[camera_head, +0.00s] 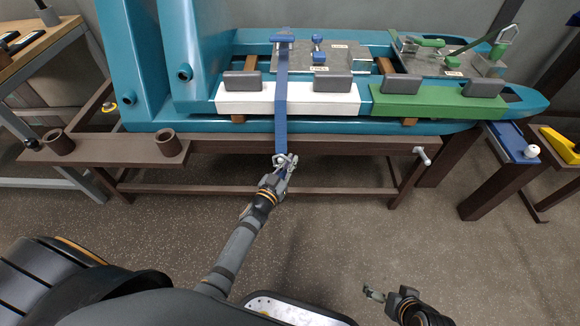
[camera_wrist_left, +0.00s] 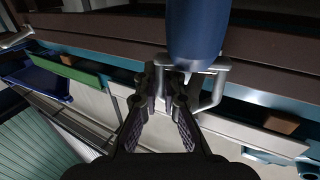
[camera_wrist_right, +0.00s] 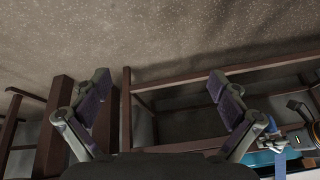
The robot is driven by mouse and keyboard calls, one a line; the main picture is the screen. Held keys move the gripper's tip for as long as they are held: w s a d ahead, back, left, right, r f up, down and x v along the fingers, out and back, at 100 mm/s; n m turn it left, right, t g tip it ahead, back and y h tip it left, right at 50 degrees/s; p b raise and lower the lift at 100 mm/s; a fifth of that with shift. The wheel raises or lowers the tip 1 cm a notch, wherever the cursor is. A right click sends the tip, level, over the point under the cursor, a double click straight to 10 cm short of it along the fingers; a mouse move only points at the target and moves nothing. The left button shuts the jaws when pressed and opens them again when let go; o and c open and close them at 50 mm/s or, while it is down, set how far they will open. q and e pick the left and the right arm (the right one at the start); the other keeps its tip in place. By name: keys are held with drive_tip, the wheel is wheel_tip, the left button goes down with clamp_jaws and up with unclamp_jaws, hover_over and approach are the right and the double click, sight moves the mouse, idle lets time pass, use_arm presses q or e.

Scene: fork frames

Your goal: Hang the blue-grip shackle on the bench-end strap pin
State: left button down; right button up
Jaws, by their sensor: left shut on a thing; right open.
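My left gripper (camera_head: 281,166) is at the front edge of the brown bench and is shut on the metal shackle (camera_head: 287,158). A blue strap (camera_head: 281,105) runs from the shackle up over the white pad. In the left wrist view the fingers (camera_wrist_left: 165,82) close at the grey metal frame of the shackle (camera_wrist_left: 217,85), under a thick blue grip (camera_wrist_left: 196,30). The fingers hide part of the shackle. A pale-ended metal pin (camera_head: 422,155) sticks out at the right end of the bench, clear of the shackle. My right gripper (camera_head: 375,293) is open and empty; it also shows in the right wrist view (camera_wrist_right: 158,88).
The teal frame (camera_head: 460,128) carries the white pad (camera_head: 255,104) and a green pad (camera_head: 425,107). A blue-topped stand (camera_head: 513,143) with a white-ended pin is at the right. Brown cups (camera_head: 168,143) stand at the left. The floor in front of the bench is clear.

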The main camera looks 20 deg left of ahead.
use_arm(q)
drive_tip(key=shift+w+a+r, duration=0.15)
drive_tip(key=shift+w+a, duration=0.05)
drive_tip(key=shift+w, duration=0.25)
drive_tip(key=shift+w+a+r, duration=0.1)
drive_tip(key=shift+w+a, duration=0.05)
drive_tip(key=shift+w, duration=0.3)
use_arm(e)
drive_tip(key=shift+w+f+t, duration=0.1)
drive_tip(key=shift+w+t, duration=0.15)
drive_tip(key=shift+t, duration=0.05)
drive_tip(key=shift+w, duration=0.15)
use_arm(q)
drive_tip(key=shift+w+f, duration=0.1)
use_arm(e)
drive_tip(key=shift+w+r, duration=0.1)
drive_tip(key=shift+r, duration=0.1)
use_arm(q)
drive_tip(key=shift+w+a+f, duration=0.1)
drive_tip(key=shift+a+f, duration=0.05)
drive_tip(key=shift+a, duration=0.05)
use_arm(e)
drive_tip(key=shift+w, duration=0.4)
